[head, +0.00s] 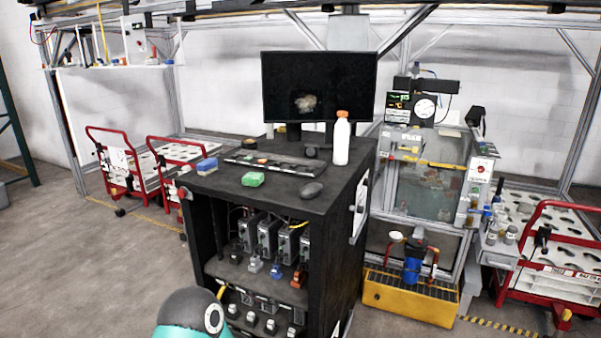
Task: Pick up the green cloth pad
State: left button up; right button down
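The green cloth pad (253,179) is a small green block-like piece lying on the black top of the cabinet (225,190). It lies near the front edge, in front of the keyboard (275,164) and left of the black mouse (312,190). Nothing covers it. Neither of my grippers shows in the head view, so I cannot see whether they are open or shut.
A blue block-like piece (207,165) sits at the left edge of the top. A white bottle with an orange cap (341,142) stands at the back right, beside the monitor (318,85). Red carts (112,165) stand left. Open floor (90,260) lies at front left.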

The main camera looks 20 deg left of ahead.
aim_at(253, 179)
jog(key=z, duration=0.05)
jog(key=i, duration=1)
jog(key=u, duration=0.5)
